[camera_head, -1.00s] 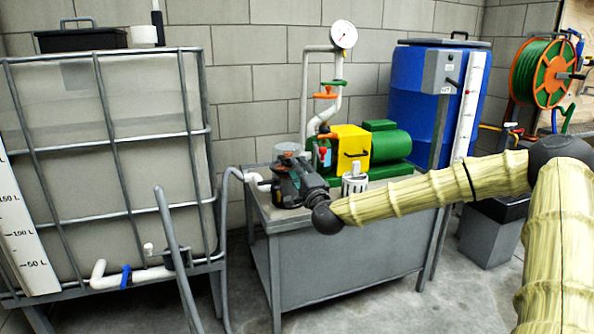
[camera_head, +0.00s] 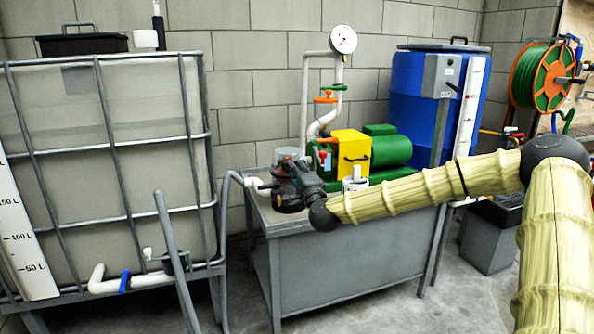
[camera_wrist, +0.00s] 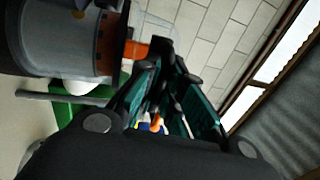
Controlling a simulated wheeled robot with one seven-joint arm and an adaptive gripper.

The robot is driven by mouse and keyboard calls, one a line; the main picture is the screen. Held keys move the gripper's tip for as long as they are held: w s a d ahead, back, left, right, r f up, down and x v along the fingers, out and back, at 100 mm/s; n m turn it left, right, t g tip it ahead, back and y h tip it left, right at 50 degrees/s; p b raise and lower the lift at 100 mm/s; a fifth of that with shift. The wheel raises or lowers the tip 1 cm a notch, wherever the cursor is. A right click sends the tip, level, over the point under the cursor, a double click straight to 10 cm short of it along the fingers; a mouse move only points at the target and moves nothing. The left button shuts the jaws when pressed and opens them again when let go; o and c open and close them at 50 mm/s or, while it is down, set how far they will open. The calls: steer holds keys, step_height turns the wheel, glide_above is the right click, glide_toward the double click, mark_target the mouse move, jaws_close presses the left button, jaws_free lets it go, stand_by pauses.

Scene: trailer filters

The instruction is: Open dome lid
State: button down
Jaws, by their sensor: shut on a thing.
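A clear dome lid (camera_head: 289,153) sits over the round filter housing on the left of the grey bench, partly hidden by my gripper. In the wrist view the grey, see-through housing (camera_wrist: 65,40) fills the upper left, with an orange part (camera_wrist: 135,50) reaching from it to my fingertips. My gripper (camera_head: 285,185) is low beside the housing. Its dark teal fingers also show in the wrist view (camera_wrist: 160,52), shut on what looks like this orange part. The fingertips hide the exact contact, and I cannot tell whether the lid is raised.
The grey bench (camera_head: 340,262) also carries a green pump (camera_head: 390,150) with a yellow box (camera_head: 350,150) and a white cup-like part (camera_head: 355,182). Pipes with a gauge (camera_head: 343,37) rise behind. A caged tank (camera_head: 120,130) stands left, a blue barrel (camera_head: 410,95) right.

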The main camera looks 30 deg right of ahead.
steer(key=shift+w+r+p, duration=0.15)
steer(key=shift+r+p, duration=0.25)
steer(key=shift+r, duration=0.15)
steer(key=shift+w+r+p, duration=0.15)
steer(key=shift+r+p, duration=0.25)
steer(key=shift+r, duration=0.15)
steer(key=c, duration=1.5)
jaws_free()
steer(key=shift+c, duration=0.2)
steer(key=v, duration=1.2)
steer(key=shift+f, duration=0.15)
